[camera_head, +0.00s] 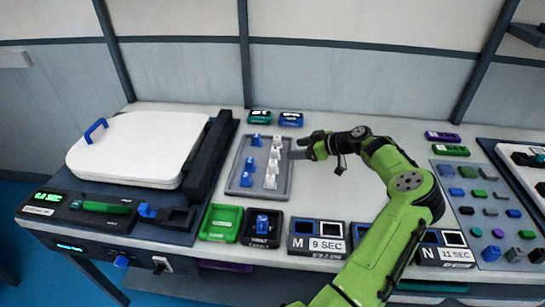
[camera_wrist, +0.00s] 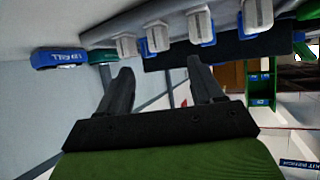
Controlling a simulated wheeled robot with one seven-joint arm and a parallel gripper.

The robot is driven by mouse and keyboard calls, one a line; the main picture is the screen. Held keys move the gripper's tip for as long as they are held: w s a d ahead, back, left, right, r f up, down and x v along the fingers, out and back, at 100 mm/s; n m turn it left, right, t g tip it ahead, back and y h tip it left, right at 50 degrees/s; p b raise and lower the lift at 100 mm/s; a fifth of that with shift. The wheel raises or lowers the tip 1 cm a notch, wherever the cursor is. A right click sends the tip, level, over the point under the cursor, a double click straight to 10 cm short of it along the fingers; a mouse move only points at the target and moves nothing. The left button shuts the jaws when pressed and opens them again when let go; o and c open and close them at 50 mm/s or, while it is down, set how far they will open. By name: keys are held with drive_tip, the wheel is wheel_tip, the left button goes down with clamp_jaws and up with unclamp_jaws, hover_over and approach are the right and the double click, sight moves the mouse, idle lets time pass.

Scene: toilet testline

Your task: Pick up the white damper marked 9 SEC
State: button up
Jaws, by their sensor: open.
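Several white dampers (camera_head: 274,155) stand in a column along the right side of a grey tray (camera_head: 283,192). Blue dampers (camera_head: 249,164) stand in the column to their left. No 9 SEC marking is legible on any damper. My gripper (camera_head: 298,152) is at the tray's right edge, beside the upper white dampers, with no damper held. In the wrist view, the two dark fingers (camera_wrist: 160,78) are spread with an empty gap between them. White dampers (camera_wrist: 158,38) show in a row beyond the fingertips, with blue ones partly hidden behind them.
A label reading 9 SEC (camera_head: 327,245) is on the front holder marked M. Green (camera_head: 221,222) and black (camera_head: 262,229) bins stand before the tray. A white toilet lid (camera_head: 140,148) is at left. Small blue and green blocks (camera_head: 291,119) lie behind the tray.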

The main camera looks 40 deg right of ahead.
sight(275, 151)
drive_tip(key=b+x, duration=0.2)
drive_tip(key=x, duration=0.8)
drive_tip(key=shift+w+f, duration=0.25)
drive_tip(key=shift+w, duration=0.05)
drive_tip(key=shift+s+r, duration=0.1)
drive_tip(key=c, duration=1.1)
